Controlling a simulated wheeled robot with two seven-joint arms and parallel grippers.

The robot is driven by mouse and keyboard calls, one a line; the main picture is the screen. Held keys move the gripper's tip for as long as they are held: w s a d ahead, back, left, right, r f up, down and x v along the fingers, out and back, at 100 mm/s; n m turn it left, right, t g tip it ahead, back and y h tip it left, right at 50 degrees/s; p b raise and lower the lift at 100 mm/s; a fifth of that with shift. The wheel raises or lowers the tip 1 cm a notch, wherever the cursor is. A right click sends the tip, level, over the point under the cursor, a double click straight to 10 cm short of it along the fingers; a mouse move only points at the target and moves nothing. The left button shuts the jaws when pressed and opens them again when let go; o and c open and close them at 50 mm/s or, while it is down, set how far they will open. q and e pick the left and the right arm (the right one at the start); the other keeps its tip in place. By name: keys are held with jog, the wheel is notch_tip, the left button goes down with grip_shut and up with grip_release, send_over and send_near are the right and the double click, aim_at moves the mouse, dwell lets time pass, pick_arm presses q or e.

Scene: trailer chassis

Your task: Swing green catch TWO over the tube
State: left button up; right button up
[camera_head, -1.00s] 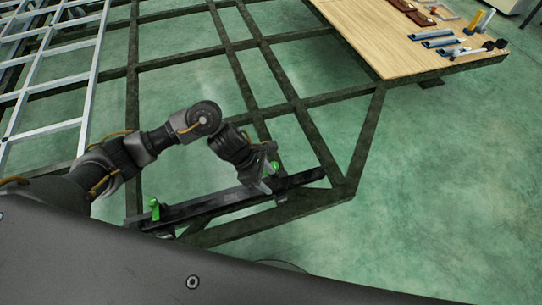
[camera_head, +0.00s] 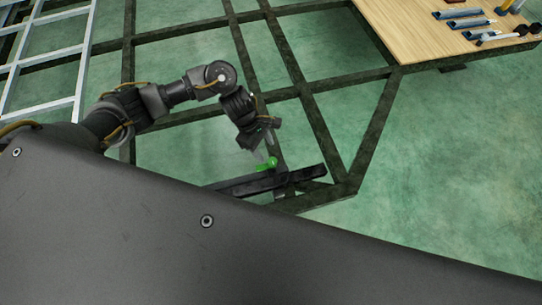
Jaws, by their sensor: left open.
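A green catch (camera_head: 266,165) shows at the right part of the dark tube (camera_head: 248,186), near the front corner of the chassis frame. The catch lies roughly level in the picture, along the tube's upper edge. Whether it rests across the tube or beside it I cannot tell, and no number on it is readable. My left gripper (camera_head: 262,150) points down just above the catch, with its fingers open. Its fingertips are close to the catch; contact is unclear. The left end of the tube is hidden behind my body. My right gripper is not in view.
Dark chassis beams (camera_head: 312,118) cross behind and beside the gripper. A wooden deck (camera_head: 405,35) with tools (camera_head: 470,22) is at the upper right. A pale metal ladder-like frame (camera_head: 47,65) stands at the left. Green floor is free at the right.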

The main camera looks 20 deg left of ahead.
aim_at(272, 161)
pick_arm(q)
jog(key=x, duration=0.6)
jog(key=shift+d+f, duration=0.15)
jog(key=shift+f, duration=0.05)
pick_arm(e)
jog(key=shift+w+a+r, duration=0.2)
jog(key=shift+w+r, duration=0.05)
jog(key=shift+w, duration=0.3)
pick_arm(q)
jog(key=c, duration=0.9)
jog(key=shift+c, duration=0.3)
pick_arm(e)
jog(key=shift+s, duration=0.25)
